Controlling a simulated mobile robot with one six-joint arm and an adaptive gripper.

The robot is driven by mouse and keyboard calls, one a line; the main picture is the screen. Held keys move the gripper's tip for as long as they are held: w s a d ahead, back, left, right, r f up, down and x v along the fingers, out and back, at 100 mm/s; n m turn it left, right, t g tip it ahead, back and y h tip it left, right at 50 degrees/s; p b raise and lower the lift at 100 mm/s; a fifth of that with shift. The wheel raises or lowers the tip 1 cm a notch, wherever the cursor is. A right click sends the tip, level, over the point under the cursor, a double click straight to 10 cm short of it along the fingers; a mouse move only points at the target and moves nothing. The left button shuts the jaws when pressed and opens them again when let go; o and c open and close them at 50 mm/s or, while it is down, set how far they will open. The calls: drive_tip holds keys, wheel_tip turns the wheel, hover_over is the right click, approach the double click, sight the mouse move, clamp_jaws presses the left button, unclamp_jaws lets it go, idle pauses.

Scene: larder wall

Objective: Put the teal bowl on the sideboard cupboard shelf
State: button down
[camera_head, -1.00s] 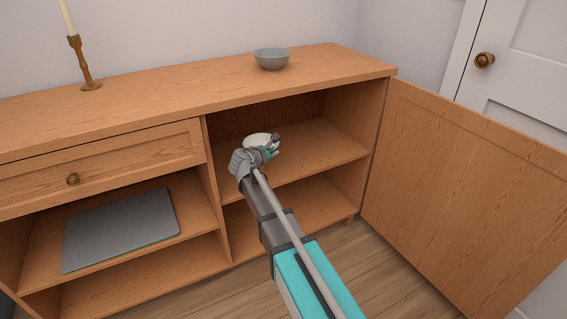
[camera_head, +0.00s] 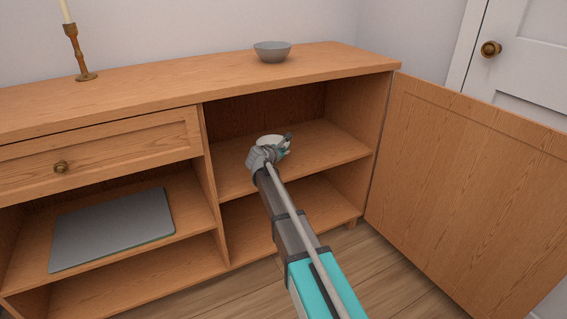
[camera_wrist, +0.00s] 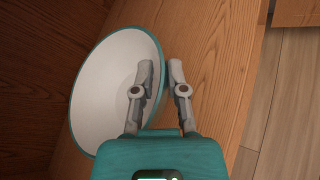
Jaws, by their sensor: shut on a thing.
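The teal bowl (camera_wrist: 108,85), white inside with a teal rim, is held at its rim by my gripper (camera_wrist: 160,75). One finger is inside the bowl and the other is outside. In the head view the bowl (camera_head: 268,140) shows as a pale shape just beyond my gripper (camera_head: 284,143), partly hidden by it. Both are at the opening of the right cupboard, by the cupboard shelf (camera_head: 325,143). I cannot tell whether the bowl touches the shelf.
The cupboard door (camera_head: 465,185) stands wide open at the right. A grey bowl (camera_head: 272,52) and a candlestick (camera_head: 77,55) stand on the sideboard top (camera_head: 180,88). A grey flat slab (camera_head: 115,228) lies in the left compartment. The visible shelf area right of my gripper is clear.

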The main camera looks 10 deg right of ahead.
idle(0.3)
drive_tip(key=shift+w+d+f+b, duration=0.25)
drive_tip(key=shift+w+f+b, duration=0.15)
drive_tip(key=shift+f+b, duration=1.6)
drive_tip(key=shift+f, duration=0.05)
drive_tip(key=c, duration=0.7)
unclamp_jaws()
drive_tip(key=shift+s+r, duration=0.1)
drive_tip(key=shift+r, duration=0.05)
drive_tip(key=shift+s+a+r, duration=0.1)
drive_tip(key=shift+s+a, duration=0.1)
drive_tip(key=shift+s, duration=0.05)
drive_tip(key=p+v, duration=0.4)
drive_tip(key=v, duration=0.7)
drive_tip(key=shift+s+a, duration=0.1)
drive_tip(key=shift+s, duration=0.05)
